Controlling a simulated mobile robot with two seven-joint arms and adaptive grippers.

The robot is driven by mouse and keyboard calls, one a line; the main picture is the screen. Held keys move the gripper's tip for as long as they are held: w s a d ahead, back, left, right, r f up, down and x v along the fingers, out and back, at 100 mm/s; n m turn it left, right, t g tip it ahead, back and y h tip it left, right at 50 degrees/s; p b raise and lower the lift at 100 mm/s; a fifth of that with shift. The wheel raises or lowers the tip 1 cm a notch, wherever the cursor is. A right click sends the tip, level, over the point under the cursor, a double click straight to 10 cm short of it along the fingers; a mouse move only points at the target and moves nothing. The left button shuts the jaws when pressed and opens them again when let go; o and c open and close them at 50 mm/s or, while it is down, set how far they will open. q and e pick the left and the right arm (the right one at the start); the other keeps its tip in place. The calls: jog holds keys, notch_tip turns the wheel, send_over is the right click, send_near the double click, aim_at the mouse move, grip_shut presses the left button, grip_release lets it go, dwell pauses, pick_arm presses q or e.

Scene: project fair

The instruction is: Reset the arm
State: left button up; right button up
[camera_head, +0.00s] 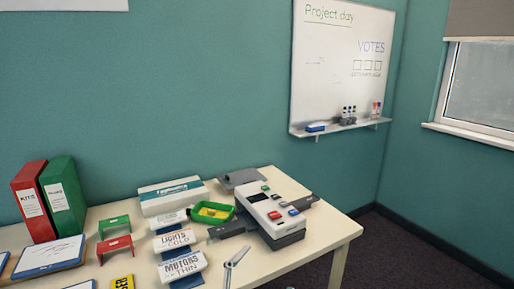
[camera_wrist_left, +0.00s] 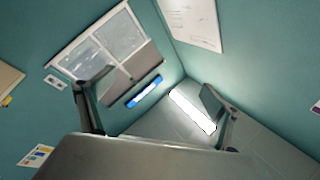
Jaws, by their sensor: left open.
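My left gripper (camera_wrist_left: 157,85) shows in the left wrist view with its two dark fingers spread wide apart and nothing between them. Beyond it are teal walls, a window (camera_wrist_left: 105,48), a whiteboard (camera_wrist_left: 190,22) and a bright light panel (camera_wrist_left: 193,108), all tilted. I cannot clearly make out either gripper in the head view. My right gripper is not in view.
The table (camera_head: 325,232) holds a grey-and-white box with buttons (camera_head: 282,219), a green tray (camera_head: 212,222), label blocks (camera_head: 182,265), red and green binders (camera_head: 63,195) and small stands (camera_head: 114,243). A grey wrench-shaped thing (camera_head: 236,262) shows at the front. The whiteboard (camera_head: 340,60) hangs behind.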

pick_arm(q)
jog(key=s+a+f+n+g+y, duration=0.1)
jog(key=s+a+f+n+y, duration=0.3)
jog(key=f, duration=0.4)
jog(key=s+a+f+n+g+y, duration=0.1)
jog(key=s+a+f+n+y, duration=0.15)
jog(key=a+f, duration=0.5)
jog(key=s+a+f+n+g+y, duration=0.4)
jog(key=s+a+f, duration=0.6)
jog(key=s+f, duration=0.4)
jog(key=shift+a+f+n+p, duration=0.45)
jog(key=shift+f+n, duration=0.1)
jog(key=shift+f, duration=0.2)
